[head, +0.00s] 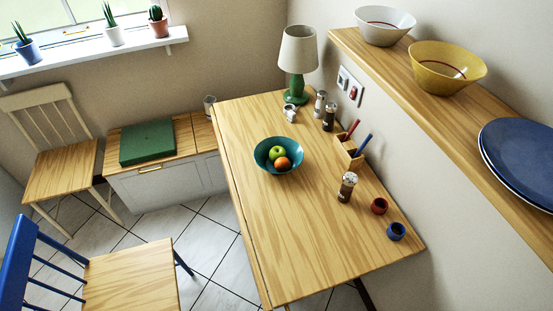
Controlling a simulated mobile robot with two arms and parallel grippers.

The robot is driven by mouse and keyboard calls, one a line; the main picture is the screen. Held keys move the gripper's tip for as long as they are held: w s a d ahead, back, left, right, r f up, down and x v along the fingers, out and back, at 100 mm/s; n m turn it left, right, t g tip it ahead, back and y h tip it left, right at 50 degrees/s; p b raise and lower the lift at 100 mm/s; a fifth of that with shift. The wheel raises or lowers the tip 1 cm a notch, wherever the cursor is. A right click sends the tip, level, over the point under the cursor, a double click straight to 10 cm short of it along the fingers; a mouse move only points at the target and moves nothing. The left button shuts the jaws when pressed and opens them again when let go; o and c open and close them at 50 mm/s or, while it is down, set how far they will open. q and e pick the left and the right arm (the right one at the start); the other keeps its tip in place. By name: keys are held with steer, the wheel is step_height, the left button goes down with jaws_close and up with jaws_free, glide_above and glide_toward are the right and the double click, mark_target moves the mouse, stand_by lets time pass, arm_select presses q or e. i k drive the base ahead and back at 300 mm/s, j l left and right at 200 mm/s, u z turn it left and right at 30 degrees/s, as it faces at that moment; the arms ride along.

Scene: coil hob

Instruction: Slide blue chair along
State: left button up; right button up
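The blue chair (132,278) stands at the lower left of the head view. It has a blue slatted back (20,262) on its left side and a light wooden seat. One blue leg shows at the seat's far right corner; the rest of the chair is cut off by the lower edge. The wooden table (290,225) stands to its right, with a strip of floor between seat and table. Neither of my grippers shows in the head view.
A white chair (60,173) stands behind at the left, near a low cabinet (170,182) with a green box (146,142). The tiled floor (215,240) between them is clear. The table bears a fruit bowl (264,158) and lamp (298,55).

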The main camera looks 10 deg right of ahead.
mark_target(141, 278)
steer(key=j+u, duration=0.3)
steer(key=u, duration=0.15)
steer(key=j+u, duration=0.3)
steer(key=u, duration=0.2)
steer(key=j+u, duration=0.25)
steer(key=u, duration=0.2)
steer(key=i, duration=0.05)
